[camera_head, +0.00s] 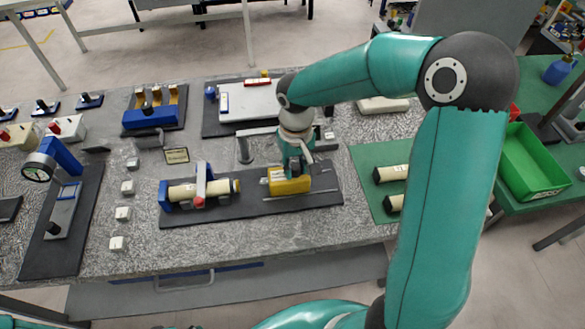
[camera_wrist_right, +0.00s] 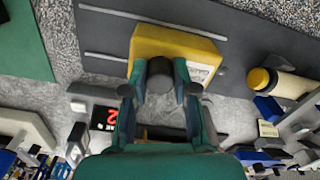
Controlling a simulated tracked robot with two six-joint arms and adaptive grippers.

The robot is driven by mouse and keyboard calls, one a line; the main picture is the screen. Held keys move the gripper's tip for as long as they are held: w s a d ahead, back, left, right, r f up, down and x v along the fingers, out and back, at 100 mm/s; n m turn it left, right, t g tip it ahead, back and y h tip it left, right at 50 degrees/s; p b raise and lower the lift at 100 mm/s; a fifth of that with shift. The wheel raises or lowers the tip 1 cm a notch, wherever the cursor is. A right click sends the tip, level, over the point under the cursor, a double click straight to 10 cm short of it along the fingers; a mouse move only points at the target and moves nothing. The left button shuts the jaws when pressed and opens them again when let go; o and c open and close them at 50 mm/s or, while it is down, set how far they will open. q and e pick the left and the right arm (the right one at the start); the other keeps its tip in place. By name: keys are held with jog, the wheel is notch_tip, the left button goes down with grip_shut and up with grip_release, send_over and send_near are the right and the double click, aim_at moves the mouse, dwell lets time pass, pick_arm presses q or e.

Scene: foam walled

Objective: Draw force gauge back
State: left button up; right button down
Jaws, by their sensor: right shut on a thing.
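The force gauge (camera_head: 290,186) is a yellow block on the right half of a dark base plate (camera_head: 247,208) with metal rails. My right gripper (camera_head: 295,163) comes down on it from above. In the right wrist view the gripper (camera_wrist_right: 160,88) is shut on the dark round knob of the yellow gauge (camera_wrist_right: 178,42). A cream cylinder (camera_head: 182,191) with a yellow and black end lies in a blue clamp on the left half of the plate. A gap shows between its end and the gauge. My left gripper is out of view.
A red digital display (camera_wrist_right: 104,117) stands near the gripper. A green mat (camera_head: 385,163) with cream cylinders lies to the right, and a green tray (camera_head: 530,160) is beyond it. A dial gauge stand (camera_head: 68,160) is at the left. Free bench runs along the front.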

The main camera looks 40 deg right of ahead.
jog(key=shift+d+r, duration=0.1)
jog(key=shift+d, duration=0.1)
jog(key=c, duration=0.9)
grip_release()
jog(key=shift+d, duration=0.15)
notch_tip(320, 180, up, 12)
jog(key=shift+w, duration=0.1)
